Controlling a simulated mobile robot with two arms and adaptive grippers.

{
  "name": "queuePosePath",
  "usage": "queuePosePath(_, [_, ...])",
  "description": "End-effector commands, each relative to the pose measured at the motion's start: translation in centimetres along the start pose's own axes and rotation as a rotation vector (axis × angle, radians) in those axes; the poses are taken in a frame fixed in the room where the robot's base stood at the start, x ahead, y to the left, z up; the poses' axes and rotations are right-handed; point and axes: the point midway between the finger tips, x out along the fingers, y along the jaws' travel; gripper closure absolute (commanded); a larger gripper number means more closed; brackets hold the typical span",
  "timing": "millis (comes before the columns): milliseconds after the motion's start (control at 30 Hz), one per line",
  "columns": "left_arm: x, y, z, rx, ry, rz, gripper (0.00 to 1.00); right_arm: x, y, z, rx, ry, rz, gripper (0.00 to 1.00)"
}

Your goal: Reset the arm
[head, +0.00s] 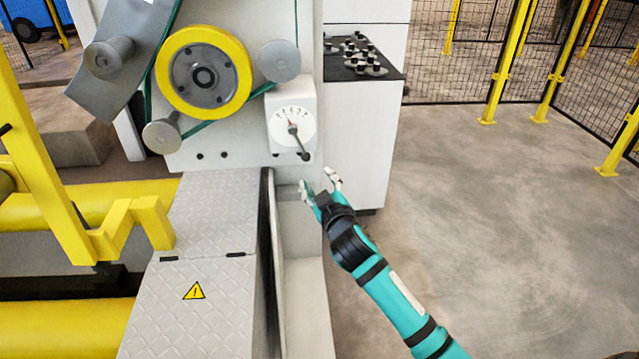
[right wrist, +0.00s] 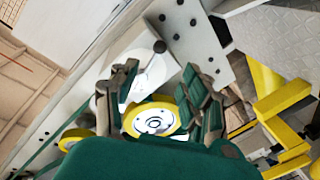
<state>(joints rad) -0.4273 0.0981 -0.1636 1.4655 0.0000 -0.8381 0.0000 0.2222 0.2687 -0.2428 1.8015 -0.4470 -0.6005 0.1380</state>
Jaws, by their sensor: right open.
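My right arm reaches in from the lower right in the head view. Its gripper (head: 321,187) is open, with nothing between its fingers. It is just below and to the right of the white dial box (head: 303,150), which has a lever with a dark knob (head: 305,156). The gripper appears apart from the lever. In the right wrist view the open fingers (right wrist: 168,95) frame a yellow-rimmed wheel (right wrist: 134,120) in the background. My left gripper is not in the frames.
A yellow wheel (head: 240,68) and grey rollers (head: 280,61) with a green belt are on the machine face. Grey tread-plate covers (head: 215,205) and a yellow arm (head: 45,170) lie left. A control panel (head: 388,73) stands behind. Open floor (head: 480,190) lies right, before a yellow-posted fence.

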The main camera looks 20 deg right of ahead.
Motion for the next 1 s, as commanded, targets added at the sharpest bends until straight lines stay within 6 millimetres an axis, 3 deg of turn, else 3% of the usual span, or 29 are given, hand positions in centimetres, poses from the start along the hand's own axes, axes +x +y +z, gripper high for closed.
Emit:
queuePosePath(367, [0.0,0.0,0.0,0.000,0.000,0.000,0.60,0.0,0.0,0.1,0.000,-0.001,0.000,0.53])
queuePosePath(467, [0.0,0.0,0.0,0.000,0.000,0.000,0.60,-0.1,-0.7,1.2,0.005,-0.025,-0.013,0.53])
queuePosePath(567, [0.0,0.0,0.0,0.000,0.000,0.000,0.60,-0.8,-2.7,4.5,0.022,-0.097,-0.053,0.53])
queuePosePath(767, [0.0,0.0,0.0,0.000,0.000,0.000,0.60,-5.5,-9.8,16.2,0.082,-0.362,-0.191,0.53])
queuePosePath(867, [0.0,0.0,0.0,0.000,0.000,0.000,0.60,-9.3,-13.4,22.0,0.113,-0.504,-0.263,0.53])
queuePosePath(1000, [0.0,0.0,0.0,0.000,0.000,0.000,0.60,-16.0,-17.9,29.1,0.157,-0.699,-0.357,0.53])
